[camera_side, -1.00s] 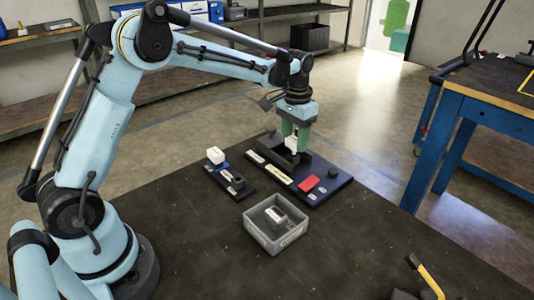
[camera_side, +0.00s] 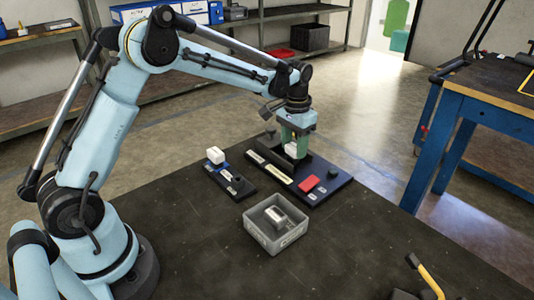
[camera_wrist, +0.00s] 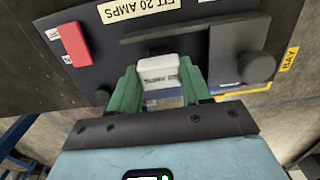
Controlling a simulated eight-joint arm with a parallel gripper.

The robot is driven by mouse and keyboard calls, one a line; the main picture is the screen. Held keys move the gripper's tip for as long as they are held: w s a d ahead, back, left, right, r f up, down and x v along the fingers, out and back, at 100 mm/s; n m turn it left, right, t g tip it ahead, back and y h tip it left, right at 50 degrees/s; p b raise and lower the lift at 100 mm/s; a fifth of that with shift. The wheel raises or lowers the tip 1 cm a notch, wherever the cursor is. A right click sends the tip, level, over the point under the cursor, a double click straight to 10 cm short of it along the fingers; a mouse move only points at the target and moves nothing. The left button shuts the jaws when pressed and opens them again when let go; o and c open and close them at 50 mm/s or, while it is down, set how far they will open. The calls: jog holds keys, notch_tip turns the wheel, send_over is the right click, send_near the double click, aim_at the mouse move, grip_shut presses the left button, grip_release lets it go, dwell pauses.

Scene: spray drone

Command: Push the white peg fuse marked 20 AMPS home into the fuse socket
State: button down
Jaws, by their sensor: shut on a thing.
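My gripper (camera_side: 296,146) is over the far part of a dark panel, its green fingers shut on the white peg fuse (camera_side: 291,151). In the wrist view the fuse (camera_wrist: 159,70) sits between the two fingertips (camera_wrist: 160,84), with small dark lettering too blurred to read surely. It is close to a black upright wall on the panel (camera_side: 338,188), which bears a label reading FIT 20 AMPS. The fuse socket is hidden by the fuse and fingers, so I cannot tell how deep the fuse sits.
The panel carries a red block (camera_side: 307,182) and a black knob (camera_side: 333,172). A grey bin (camera_side: 264,243) with a pale object inside stands in front. The table's front is mostly clear.

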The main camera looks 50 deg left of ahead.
aim_at(294, 146)
jog(key=shift+f, duration=0.1)
jog(key=shift+c, duration=2.2)
grip_release()
notch_tip(294, 146, up, 12)
